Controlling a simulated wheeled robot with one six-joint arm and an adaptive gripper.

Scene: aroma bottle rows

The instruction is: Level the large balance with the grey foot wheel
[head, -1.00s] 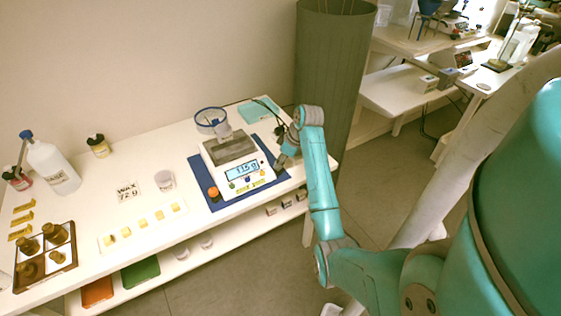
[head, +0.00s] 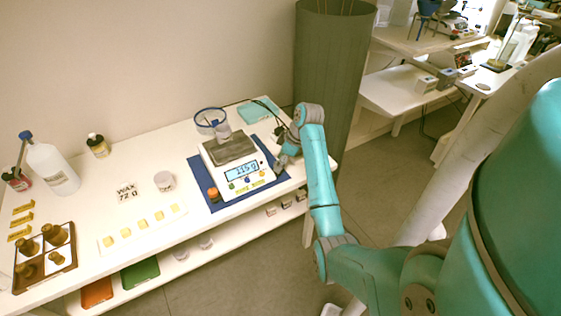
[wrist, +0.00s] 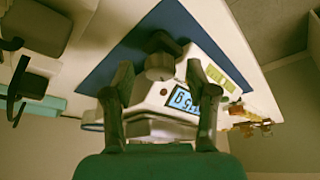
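The large balance (head: 232,165) stands on a blue mat (head: 202,180), with a grey pan and a lit display that seems to read 115 g. An orange foot wheel (head: 213,193) shows at its front left. My gripper (head: 282,163) is low at the balance's right side. In the wrist view, the grey foot wheel (wrist: 159,66) lies between the two spread fingers of my gripper (wrist: 159,78), with gaps visible on both sides. The head view hides the grey wheel behind my gripper.
A blue-rimmed beaker (head: 211,121) stands behind the balance, and a teal pad (head: 252,111) lies at the back right. A grey column (head: 335,75) stands behind the table's right end.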

